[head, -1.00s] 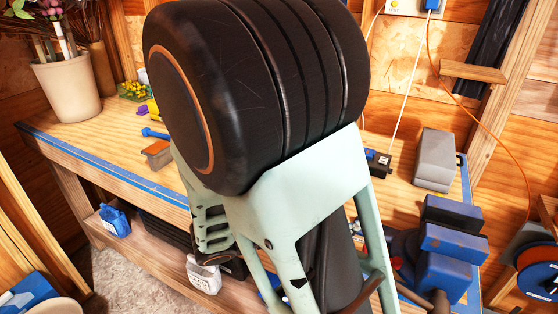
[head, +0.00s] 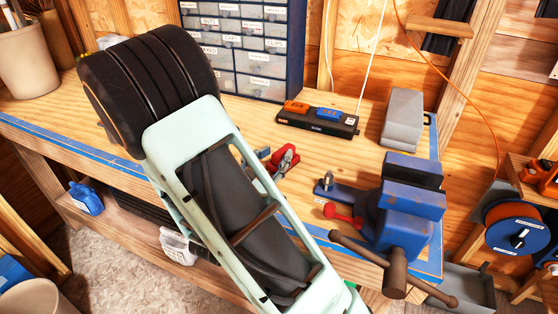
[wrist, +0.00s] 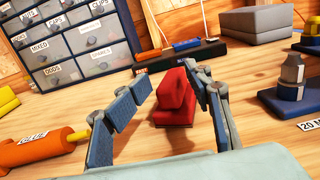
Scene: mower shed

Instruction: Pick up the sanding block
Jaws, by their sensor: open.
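The sanding block appears to be the red block (wrist: 175,95) with a flat base and a raised upper part, standing on the wooden bench. In the wrist view it lies between and just beyond my gripper's (wrist: 172,84) spread fingers, nearer the right one. My gripper is open and holds nothing. I cannot tell whether a finger touches the block. In the head view the red block (head: 286,157) shows just past my arm, which hides most of my gripper.
A blue vise (head: 408,215) stands at the bench's front right. A black strip with orange and blue items (head: 318,118), a grey case (head: 403,118) and a drawer cabinet (head: 250,50) stand behind. An orange tool (wrist: 40,148) lies left in the wrist view. Bare wood surrounds the block.

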